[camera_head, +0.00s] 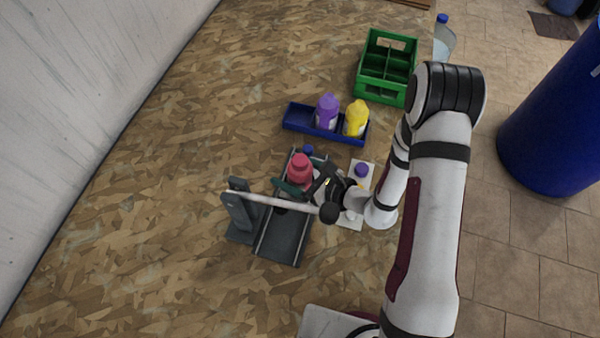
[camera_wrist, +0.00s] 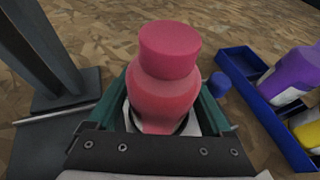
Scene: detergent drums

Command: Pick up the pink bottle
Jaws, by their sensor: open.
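The pink bottle (camera_head: 300,168) stands upright at the far end of a grey ramp-like channel (camera_head: 284,238) in the head view. In the wrist view the pink bottle (camera_wrist: 166,80) is large and central, between the two green fingers of my gripper (camera_wrist: 168,108). My gripper (camera_head: 296,188) is open, with a finger to either side of the bottle. I cannot tell whether the fingers touch it. The bottle's lower part is hidden by the gripper in the wrist view.
A blue tray (camera_head: 297,122) holds a purple bottle (camera_head: 327,111) and a yellow bottle (camera_head: 356,118). A green crate (camera_head: 363,86) stands behind. A grey post (camera_head: 239,215) with a pale bar (camera_head: 268,201) stands close on the left. A white holder (camera_head: 351,222) lies right. Board at left is clear.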

